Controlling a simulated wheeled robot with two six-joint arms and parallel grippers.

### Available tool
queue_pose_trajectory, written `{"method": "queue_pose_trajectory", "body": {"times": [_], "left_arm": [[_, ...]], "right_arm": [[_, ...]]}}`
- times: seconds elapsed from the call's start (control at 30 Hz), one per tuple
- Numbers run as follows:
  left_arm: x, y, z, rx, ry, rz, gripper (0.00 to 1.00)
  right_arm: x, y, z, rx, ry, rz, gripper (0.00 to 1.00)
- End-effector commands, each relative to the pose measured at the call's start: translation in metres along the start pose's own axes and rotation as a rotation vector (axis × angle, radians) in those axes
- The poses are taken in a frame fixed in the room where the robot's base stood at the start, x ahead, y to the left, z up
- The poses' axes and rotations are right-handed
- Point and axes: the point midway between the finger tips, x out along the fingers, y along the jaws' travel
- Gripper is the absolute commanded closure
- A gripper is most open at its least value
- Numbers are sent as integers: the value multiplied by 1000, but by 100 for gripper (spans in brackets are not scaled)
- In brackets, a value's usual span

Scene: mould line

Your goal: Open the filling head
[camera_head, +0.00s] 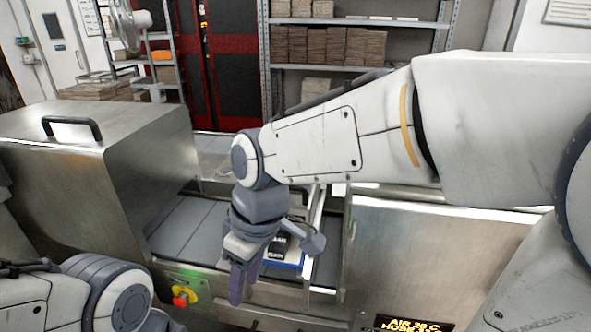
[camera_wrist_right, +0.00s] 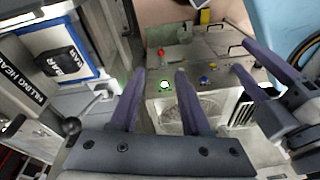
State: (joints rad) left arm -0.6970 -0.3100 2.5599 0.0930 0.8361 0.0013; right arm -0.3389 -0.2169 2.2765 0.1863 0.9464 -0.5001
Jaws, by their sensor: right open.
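The filling head carries a black label with its name (camera_wrist_right: 22,70) at the left of the right wrist view. Beside it is a white panel with a blue border (camera_wrist_right: 88,45) and a black block. The panel also shows in the head view (camera_head: 292,262), partly hidden behind my right wrist. A metal lever with a dark knob (camera_wrist_right: 72,127) sits below the label, left of my right gripper (camera_wrist_right: 158,78). My right gripper is open and empty, pointing down before the machine in the head view (camera_head: 243,288). Two fingers at the right of the wrist view look like my left gripper (camera_wrist_right: 232,45), apart and empty.
A steel hood with a black handle (camera_head: 72,127) stands at left. A red stop button (camera_head: 181,299) is on the machine front. A steel cabinet (camera_head: 430,250) stands at right. A control box with buttons (camera_wrist_right: 205,80) lies beyond my right fingers.

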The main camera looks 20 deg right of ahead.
Motion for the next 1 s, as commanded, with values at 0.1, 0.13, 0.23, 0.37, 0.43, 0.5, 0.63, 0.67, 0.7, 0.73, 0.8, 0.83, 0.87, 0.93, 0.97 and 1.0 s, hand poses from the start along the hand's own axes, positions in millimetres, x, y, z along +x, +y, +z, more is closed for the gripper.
{"method": "queue_pose_trajectory", "body": {"times": [0.1, 0.13, 0.23, 0.37, 0.43, 0.5, 0.63, 0.67, 0.7, 0.73, 0.8, 0.83, 0.87, 0.93, 0.97, 1.0], "left_arm": [[-16, 1, -1, 0, 0, 0, 50], [-18, 1, -1, 0, 0, 0, 50], [-24, 2, -1, -1, 0, 0, 50], [-29, 2, -2, -1, 0, 0, 50], [-30, 2, -2, -1, 0, 0, 50], [-31, 2, -2, -1, 0, 0, 50], [-34, 2, -2, 0, 0, 0, 50], [-35, 2, -2, 0, 0, 0, 50], [-37, 3, -2, 0, 0, 0, 50], [-38, 3, -2, 0, 0, 0, 50], [-42, 3, -2, 1, 0, 0, 50], [-44, 3, -2, 1, 0, 0, 50], [-45, 3, -2, 2, 0, 0, 50], [-49, 4, -2, 2, 0, 0, 50], [-50, 4, -3, 2, 0, 0, 50], [-51, 4, -3, 3, 0, 0, 50]], "right_arm": [[-56, 70, -28, -65, 90, 36, 53], [-69, 86, -32, -89, 108, 48, 53], [-107, 136, -34, -163, 161, 99, 53], [-144, 180, -26, -241, 198, 160, 53], [-155, 194, -21, -270, 207, 183, 53], [-160, 201, -18, -288, 211, 195, 53], [-152, 206, -20, -299, 213, 198, 53], [-148, 206, -21, -299, 212, 197, 53], [-142, 207, -22, -299, 211, 196, 53], [-136, 208, -23, -298, 211, 196, 53], [-124, 210, -27, -299, 210, 195, 53], [-118, 211, -28, -299, 209, 195, 53], [-112, 212, -29, -299, 209, 196, 53], [-100, 214, -33, -297, 211, 196, 53], [-95, 215, -34, -297, 211, 196, 53], [-88, 216, -35, -297, 209, 195, 53]]}}
